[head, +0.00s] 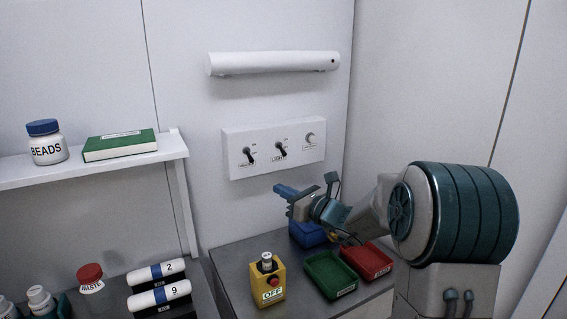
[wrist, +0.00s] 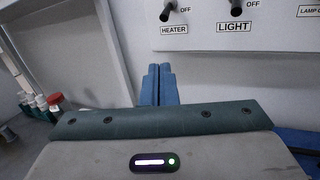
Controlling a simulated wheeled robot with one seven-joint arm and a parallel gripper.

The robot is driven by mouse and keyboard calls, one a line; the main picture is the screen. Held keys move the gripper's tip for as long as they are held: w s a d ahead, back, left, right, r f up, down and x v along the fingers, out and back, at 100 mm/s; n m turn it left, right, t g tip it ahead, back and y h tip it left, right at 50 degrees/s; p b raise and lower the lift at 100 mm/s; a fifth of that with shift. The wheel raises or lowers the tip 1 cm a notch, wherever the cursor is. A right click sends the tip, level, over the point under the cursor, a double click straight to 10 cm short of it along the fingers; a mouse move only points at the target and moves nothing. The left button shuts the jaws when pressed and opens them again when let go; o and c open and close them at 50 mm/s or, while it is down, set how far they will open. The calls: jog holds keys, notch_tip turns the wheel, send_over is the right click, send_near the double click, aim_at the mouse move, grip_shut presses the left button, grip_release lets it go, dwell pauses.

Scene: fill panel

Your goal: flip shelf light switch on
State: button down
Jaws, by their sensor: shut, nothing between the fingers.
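The white switch panel (head: 302,161) is on the back wall. The LIGHT switch (head: 281,149) is the middle control, a black toggle with its lever tilted down. It also shows at the top edge of the wrist view (wrist: 236,9), cut off, with OFF printed beside it. My gripper (head: 281,190) is below the panel, apart from it, with blue fingers pointing left in the head view. In the wrist view its fingers (wrist: 157,84) are together and empty, below and left of the LIGHT switch.
The HEATER toggle (wrist: 167,11) is left of LIGHT, and a round knob (head: 311,138) is right of it. An unlit tube lamp (head: 272,64) hangs above. The shelf (head: 93,172) is left.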

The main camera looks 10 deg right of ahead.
aim_at(282, 151)
jog(key=w+d+m+t+h, duration=0.3)
jog(key=w+d+m+t, duration=0.1)
jog(key=d+m, duration=0.2)
jog(key=shift+w+d+r, duration=0.15)
jog(key=shift+d, duration=0.2)
jog(key=p+x, duration=0.3)
jog(key=x, duration=0.7)
jog(key=shift+d, duration=0.1)
